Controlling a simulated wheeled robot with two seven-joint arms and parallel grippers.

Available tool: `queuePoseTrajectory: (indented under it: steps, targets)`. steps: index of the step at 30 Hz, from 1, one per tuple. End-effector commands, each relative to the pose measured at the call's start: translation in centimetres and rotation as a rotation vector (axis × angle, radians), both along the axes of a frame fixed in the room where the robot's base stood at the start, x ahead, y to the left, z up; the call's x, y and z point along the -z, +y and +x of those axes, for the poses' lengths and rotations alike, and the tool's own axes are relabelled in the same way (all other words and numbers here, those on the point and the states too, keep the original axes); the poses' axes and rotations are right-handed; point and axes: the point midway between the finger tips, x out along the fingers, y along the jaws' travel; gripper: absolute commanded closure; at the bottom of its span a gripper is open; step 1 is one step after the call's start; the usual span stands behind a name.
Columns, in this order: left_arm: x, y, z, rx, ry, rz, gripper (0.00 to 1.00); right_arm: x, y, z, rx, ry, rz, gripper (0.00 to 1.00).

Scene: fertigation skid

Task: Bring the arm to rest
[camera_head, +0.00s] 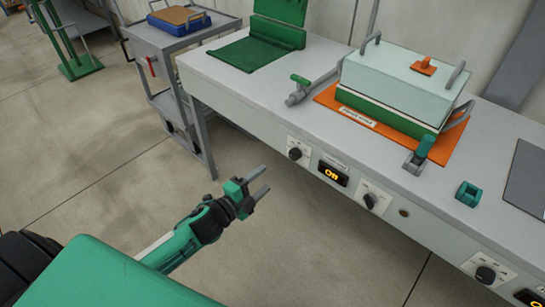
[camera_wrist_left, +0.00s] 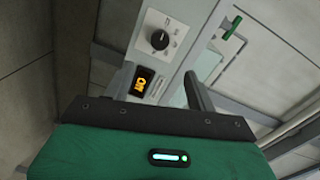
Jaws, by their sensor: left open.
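My left gripper (camera_head: 262,188) is open and empty. It hangs over the floor in front of the bench (camera_head: 235,88), below the bench top and apart from the front panel. Its green palm also shows in the left wrist view (camera_wrist_left: 150,150), with dark fingers pointing toward the panel. The panel carries a dial (camera_head: 295,154) and a display reading "Off" (camera_head: 332,173); the dial (camera_wrist_left: 159,40) and the display (camera_wrist_left: 142,84) also show in the left wrist view. My right gripper is not in view.
On the bench, a pale lidded box (camera_head: 400,82) with handles stands on an orange mat (camera_head: 455,150). A green stand (camera_head: 279,38), a green-handled valve (camera_head: 298,92) and a small green block (camera_head: 468,194) are also there. A grey cart (camera_head: 150,40) stands left. Floor around the gripper is clear.

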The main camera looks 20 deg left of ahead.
Motion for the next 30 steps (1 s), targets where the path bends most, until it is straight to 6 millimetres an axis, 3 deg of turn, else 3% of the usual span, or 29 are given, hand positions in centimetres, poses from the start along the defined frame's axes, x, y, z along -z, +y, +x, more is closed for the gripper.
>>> queuePoseTrajectory:
  steps: [8, 13, 17, 21, 30]
  targets:
    - [0.6, 0.1, -0.3, -0.037, 0.044, -0.039, 0.43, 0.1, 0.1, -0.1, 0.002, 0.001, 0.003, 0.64]
    - [3.6, 0.6, -2.5, -0.213, 0.257, -0.212, 0.43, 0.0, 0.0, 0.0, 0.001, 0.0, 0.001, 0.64]
    - [7.0, 0.8, -5.9, -0.402, 0.494, -0.39, 0.43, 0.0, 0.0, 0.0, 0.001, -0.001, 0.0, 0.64]
    - [10.2, 0.2, -10.8, -0.593, 0.749, -0.559, 0.43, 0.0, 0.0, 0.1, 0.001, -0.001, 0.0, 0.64]
    - [13.4, -1.9, -19.7, -0.873, 1.133, -0.76, 0.43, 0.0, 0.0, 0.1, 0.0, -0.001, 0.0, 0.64]
